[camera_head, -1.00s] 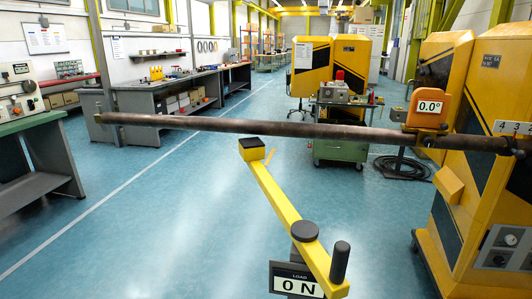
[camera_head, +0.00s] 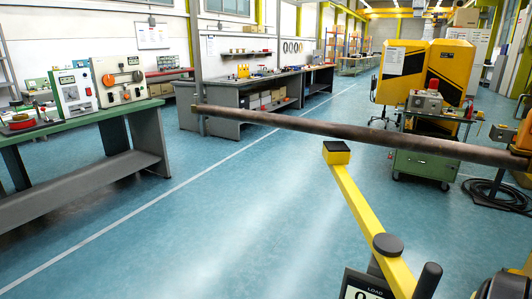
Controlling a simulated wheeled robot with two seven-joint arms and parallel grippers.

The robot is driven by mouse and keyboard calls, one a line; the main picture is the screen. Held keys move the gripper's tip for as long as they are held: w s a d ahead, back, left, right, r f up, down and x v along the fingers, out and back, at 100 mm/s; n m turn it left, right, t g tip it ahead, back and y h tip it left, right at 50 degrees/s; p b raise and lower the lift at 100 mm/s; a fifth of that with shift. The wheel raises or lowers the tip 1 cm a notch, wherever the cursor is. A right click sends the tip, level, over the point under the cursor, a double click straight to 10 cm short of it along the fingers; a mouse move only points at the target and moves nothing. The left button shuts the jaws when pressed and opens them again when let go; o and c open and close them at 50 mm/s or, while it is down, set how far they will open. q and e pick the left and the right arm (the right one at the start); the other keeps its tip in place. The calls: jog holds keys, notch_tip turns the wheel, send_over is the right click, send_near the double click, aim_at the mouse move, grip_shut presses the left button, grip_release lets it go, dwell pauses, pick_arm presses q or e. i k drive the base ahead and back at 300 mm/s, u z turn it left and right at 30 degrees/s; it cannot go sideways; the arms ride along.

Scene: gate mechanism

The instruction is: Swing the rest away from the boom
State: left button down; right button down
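The boom (camera_head: 330,131) is a long brown bar that crosses the view from the left post area to the yellow gate housing at the right edge. The rest is a yellow arm (camera_head: 365,213) with a black-topped pad (camera_head: 337,151) at its far end, below the boom in the picture. Whether the pad touches the boom I cannot tell. At its near end are a dark round pivot cap (camera_head: 388,244), an upright black handle (camera_head: 428,278) and a partly cut-off LOAD display (camera_head: 362,287). Neither of my grippers is clearly in view.
A green-topped workbench (camera_head: 90,118) with instrument panels stands at the left. A grey bench (camera_head: 236,104) stands behind. A green trolley (camera_head: 424,160) and yellow cabinets (camera_head: 443,68) are at the back right, with coiled cable (camera_head: 497,193) on the floor. The blue floor in the middle is clear.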

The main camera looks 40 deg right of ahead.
aim_at(387, 248)
jog(key=u, duration=0.9)
jog(key=k, duration=1.6)
jog(key=z, duration=1.15)
jog(key=i, duration=0.8)
